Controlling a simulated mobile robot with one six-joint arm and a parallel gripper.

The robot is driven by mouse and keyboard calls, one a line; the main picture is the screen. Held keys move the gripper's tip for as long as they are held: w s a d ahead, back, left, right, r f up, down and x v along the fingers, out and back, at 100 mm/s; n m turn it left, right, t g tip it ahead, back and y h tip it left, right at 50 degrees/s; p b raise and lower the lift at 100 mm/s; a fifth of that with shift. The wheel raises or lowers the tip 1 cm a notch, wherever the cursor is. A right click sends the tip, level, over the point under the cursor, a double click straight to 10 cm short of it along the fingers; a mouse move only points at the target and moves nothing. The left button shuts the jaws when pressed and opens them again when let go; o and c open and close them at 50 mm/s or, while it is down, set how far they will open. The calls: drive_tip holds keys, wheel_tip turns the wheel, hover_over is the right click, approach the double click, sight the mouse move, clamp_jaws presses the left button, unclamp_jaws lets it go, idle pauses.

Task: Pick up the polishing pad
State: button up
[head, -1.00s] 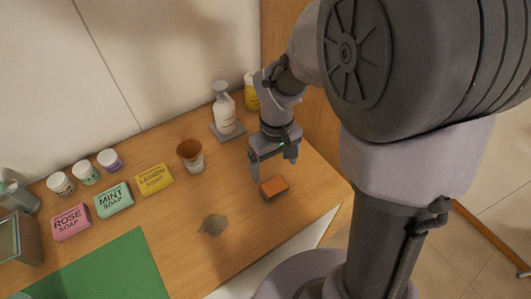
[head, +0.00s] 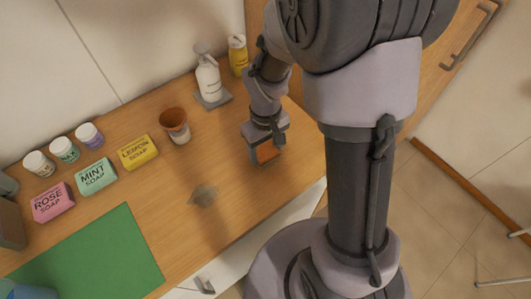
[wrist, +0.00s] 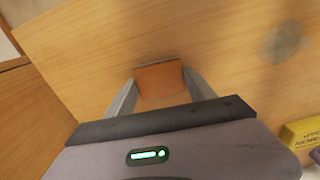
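The polishing pad, a small orange block with a darker edge (wrist: 160,82), lies on the wooden cart top. In the head view the pad (head: 267,152) shows between my gripper's fingers near the cart's right end. My gripper (head: 264,156) points down over it. In the wrist view the fingers of my gripper (wrist: 160,87) are spread, one on each side of the pad and close to its sides. I cannot tell whether they touch it. The far edge of the pad shows beyond the fingertips.
A grey smudge (head: 204,195) marks the wooden top (head: 180,235) left of the pad. A brown-and-white cup (head: 175,125), a pump bottle (head: 208,80), a yellow bottle (head: 238,55) and a yellow lemon soap (head: 139,152) stand behind. A green mat (head: 95,255) lies front left.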

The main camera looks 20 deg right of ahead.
sight(266, 151)
drive_tip(key=c, duration=0.5)
drive_tip(key=shift+r, duration=0.2)
drive_tip(key=shift+c, duration=0.2)
wheel_tip(266, 151, up, 3)
drive_tip(key=shift+r+p, duration=0.15)
drive_tip(key=shift+p, duration=0.9)
drive_tip(key=s+a, duration=0.3)
drive_tip(key=s, duration=0.1)
drive_tip(key=s+a, duration=0.3)
drive_tip(key=s, duration=0.1)
drive_tip(key=s+a+b, duration=0.1)
drive_tip(key=s+a, duration=0.2)
drive_tip(key=s, duration=0.1)
drive_tip(key=shift+s+a+r, duration=0.15)
drive_tip(key=shift+s+r, duration=0.05)
drive_tip(key=shift+r, duration=0.2)
drive_tip(key=shift+s+a+r, duration=0.15)
drive_tip(key=shift+s+r, duration=0.1)
drive_tip(key=shift+s, duration=0.05)
